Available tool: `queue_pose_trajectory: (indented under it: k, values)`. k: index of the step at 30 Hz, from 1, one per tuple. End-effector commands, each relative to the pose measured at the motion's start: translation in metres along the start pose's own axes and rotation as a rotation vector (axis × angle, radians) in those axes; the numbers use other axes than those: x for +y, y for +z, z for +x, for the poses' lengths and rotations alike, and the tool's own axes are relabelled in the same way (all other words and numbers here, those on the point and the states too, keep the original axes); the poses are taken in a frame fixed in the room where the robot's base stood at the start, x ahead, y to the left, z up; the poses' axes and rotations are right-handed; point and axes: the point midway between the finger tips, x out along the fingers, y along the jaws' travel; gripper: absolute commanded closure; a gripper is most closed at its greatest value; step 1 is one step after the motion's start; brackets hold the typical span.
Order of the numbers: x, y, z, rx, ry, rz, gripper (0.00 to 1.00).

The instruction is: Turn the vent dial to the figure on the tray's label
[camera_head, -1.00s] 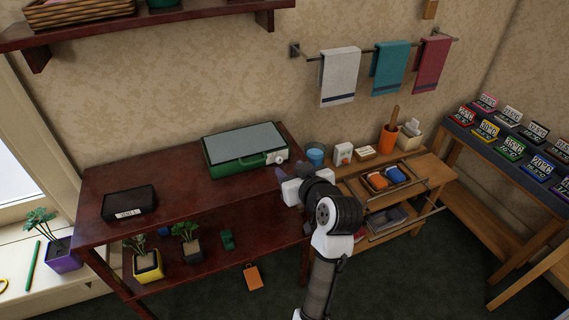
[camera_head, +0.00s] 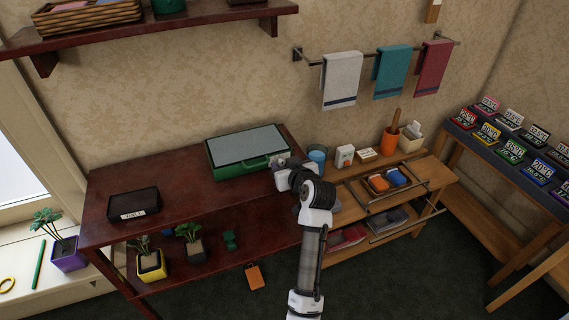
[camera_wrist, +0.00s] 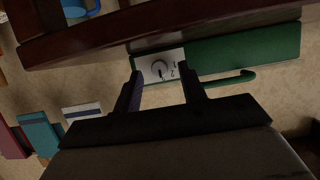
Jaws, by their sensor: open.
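The green case (camera_head: 232,168) with a grey top stands on the dark red table. The vent dial (camera_wrist: 160,69) is a round pale knob on a white plate at one end of the case's front; figures that look like 1 and 2 show beside it. My gripper (camera_wrist: 161,77) is open, its fingers on either side of the dial in the wrist view; contact cannot be told. In the head view my gripper (camera_head: 279,167) covers most of the dial. The black tray (camera_head: 131,197) lies at the table's left, with a white label (camera_head: 132,214) too small to read surely.
A blue cup (camera_head: 317,155) stands just right of my gripper on the wooden stand, near an orange pot (camera_head: 389,141). A shelf (camera_head: 150,30) hangs above the table. Potted plants sit below the tabletop. The tabletop between tray and case is clear.

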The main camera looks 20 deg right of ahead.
Motion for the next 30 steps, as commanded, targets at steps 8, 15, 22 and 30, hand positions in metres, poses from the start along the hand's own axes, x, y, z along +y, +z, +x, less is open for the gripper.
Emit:
queue_pose_trajectory:
  k: [8,15,22,30]
  values:
    - [-0.0002,0.0002,0.0056,0.0,0.0,0.0,0.59]
    - [-0.0001,0.0002,0.0054,0.0,0.0,0.0,0.78]
    - [-0.0002,0.0002,0.0053,0.0,0.0,0.0,1.0]
    - [-0.0016,0.0018,0.0062,0.0,0.018,-0.047,1.0]
